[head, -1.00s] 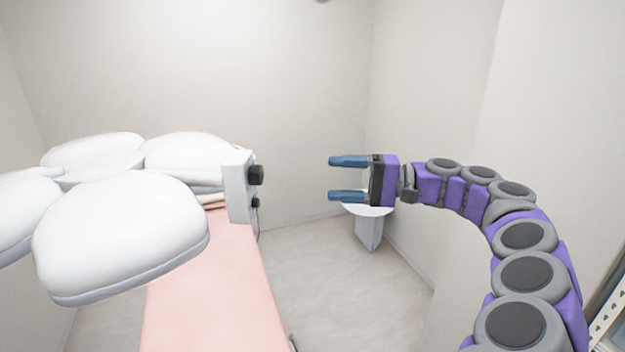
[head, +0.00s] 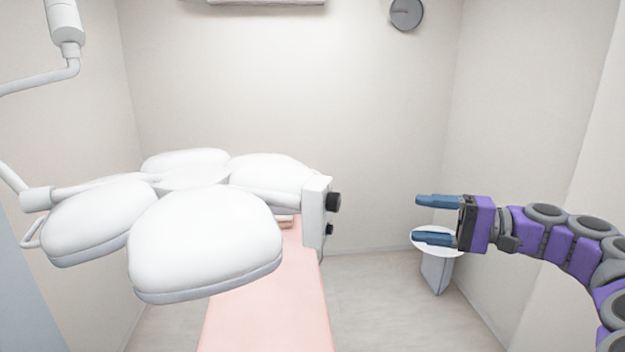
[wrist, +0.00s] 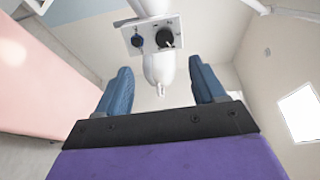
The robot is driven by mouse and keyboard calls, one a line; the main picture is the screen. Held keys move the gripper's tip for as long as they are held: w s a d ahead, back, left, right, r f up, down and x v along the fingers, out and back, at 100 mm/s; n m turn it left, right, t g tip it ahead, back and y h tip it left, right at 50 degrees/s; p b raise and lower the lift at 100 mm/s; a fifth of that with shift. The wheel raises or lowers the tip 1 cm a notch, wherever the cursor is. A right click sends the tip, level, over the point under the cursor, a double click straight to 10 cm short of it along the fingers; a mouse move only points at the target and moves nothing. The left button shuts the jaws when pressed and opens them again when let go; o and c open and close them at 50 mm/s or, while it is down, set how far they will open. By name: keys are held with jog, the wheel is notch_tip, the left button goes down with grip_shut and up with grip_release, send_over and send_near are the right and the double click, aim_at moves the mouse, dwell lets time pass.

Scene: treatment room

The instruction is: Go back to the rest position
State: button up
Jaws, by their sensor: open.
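My gripper (head: 436,219) is at the right in the head view, with its two blue fingers apart and pointing left. Nothing is between them. It is to the right of the white lamp's control box (head: 317,212) with clear air between. In the wrist view my gripper (wrist: 164,92) also shows open and empty, with the lamp's control box (wrist: 150,37) and its dark knobs beyond the fingertips.
A large white multi-head lamp (head: 205,240) hangs over a pink treatment bed (head: 265,300). A small round white stand (head: 436,268) is behind my gripper in the picture. A clock (head: 406,14) hangs on the back wall. Floor between bed and stand is clear.

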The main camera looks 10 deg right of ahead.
jog(key=s+a+f+n+g+h+b, duration=0.1)
jog(key=s+a+f+n+g+b, duration=0.15)
jog(key=a, duration=0.45)
jog(key=s+a+f+n+g+h+b, duration=0.1)
jog(key=s+a+g, duration=0.15)
jog(key=a, duration=0.45)
jog(key=s+a+f+n+g+h+b, duration=0.1)
jog(key=s+a+f+g+h+b, duration=0.2)
jog(key=s+a+f, duration=0.65)
jog(key=s+d+f+h+b, duration=0.2)
jog(key=s+d+f+h, duration=0.1)
jog(key=s+f, duration=0.3)
jog(key=s+d+f+h+b, duration=0.2)
jog(key=s+f, duration=0.5)
jog(key=f, duration=0.4)
jog(key=s+d+f+h+b, duration=0.3)
jog(key=s+d+f+h, duration=0.1)
jog(key=s+f+h, duration=0.2)
notch_tip(320, 180, down, 3)
jog(key=shift+s+d+r+g, duration=0.15)
jog(key=shift+s+g, duration=0.25)
jog(key=shift+s, duration=0.2)
